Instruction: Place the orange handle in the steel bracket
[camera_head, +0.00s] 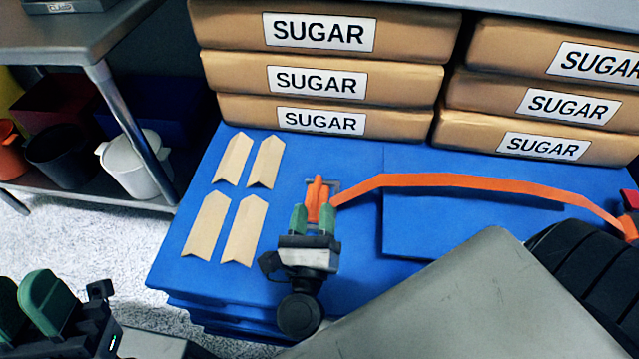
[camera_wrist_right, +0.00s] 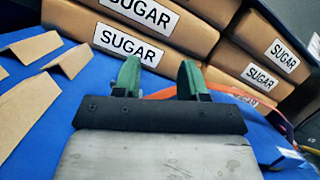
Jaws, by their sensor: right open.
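The orange handle (camera_head: 318,190) stands on the blue surface, just beyond my right gripper's fingertips, with an orange strap (camera_head: 450,182) running from it to the right. A small grey steel bracket (camera_head: 336,186) shows at the handle's right edge; the handle hides most of it, and I cannot tell how deep the handle sits in it. My right gripper (camera_head: 313,212) is open, its green fingers apart on either side of the handle's near end. In the right wrist view the fingers (camera_wrist_right: 158,76) are apart with orange strap visible beyond them. My left gripper (camera_head: 28,300) is open and empty at lower left.
Stacked SUGAR bags (camera_head: 320,80) stand behind, with more SUGAR bags (camera_head: 560,105) to the right. Several tan arrow-shaped pieces (camera_head: 233,160) lie left of the handle. A metal shelf (camera_head: 70,40) with a white bucket (camera_head: 135,163) stands at left.

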